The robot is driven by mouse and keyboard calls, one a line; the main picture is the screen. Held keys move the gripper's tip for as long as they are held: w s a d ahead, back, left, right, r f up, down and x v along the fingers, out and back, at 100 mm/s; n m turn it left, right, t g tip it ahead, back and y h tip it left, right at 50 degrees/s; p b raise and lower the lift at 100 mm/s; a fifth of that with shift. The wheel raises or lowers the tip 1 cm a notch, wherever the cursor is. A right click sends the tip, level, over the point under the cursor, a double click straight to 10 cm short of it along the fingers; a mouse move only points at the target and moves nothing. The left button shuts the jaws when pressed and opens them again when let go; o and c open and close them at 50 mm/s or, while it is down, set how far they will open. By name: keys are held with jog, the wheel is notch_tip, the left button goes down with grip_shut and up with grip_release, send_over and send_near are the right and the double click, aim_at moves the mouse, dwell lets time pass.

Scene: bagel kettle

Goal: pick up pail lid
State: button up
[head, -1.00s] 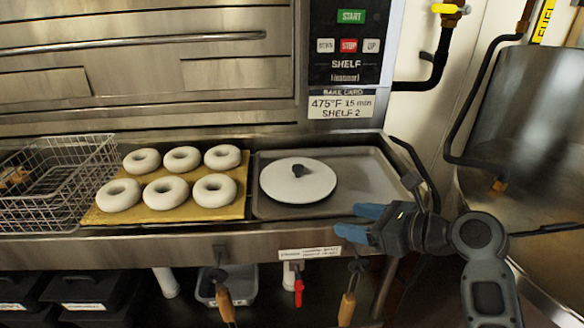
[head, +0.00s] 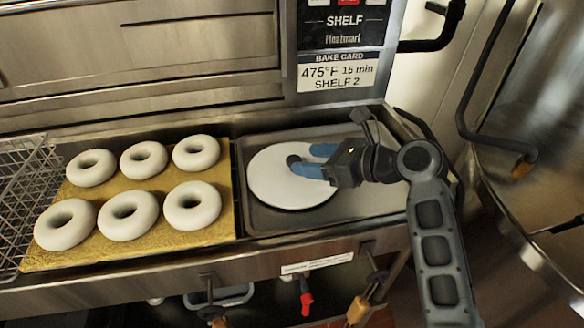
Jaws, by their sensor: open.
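My gripper (head: 304,162) reaches in from the right, over the lid. Its two blue fingers are apart, with their tips beside the knob. The knob is partly hidden by the fingers, and I cannot tell whether they touch it. Nothing is visibly held.
Several raw bagels (head: 128,215) sit on a golden board (head: 220,222) left of the tray. A wire basket (head: 22,190) stands at the far left. The oven front rises behind. A large metal kettle (head: 540,130) is at the right.

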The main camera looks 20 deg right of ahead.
aim_at(296, 160)
jog(key=x, duration=0.5)
jog(key=shift+a, duration=0.2)
jog(key=c, duration=1.1)
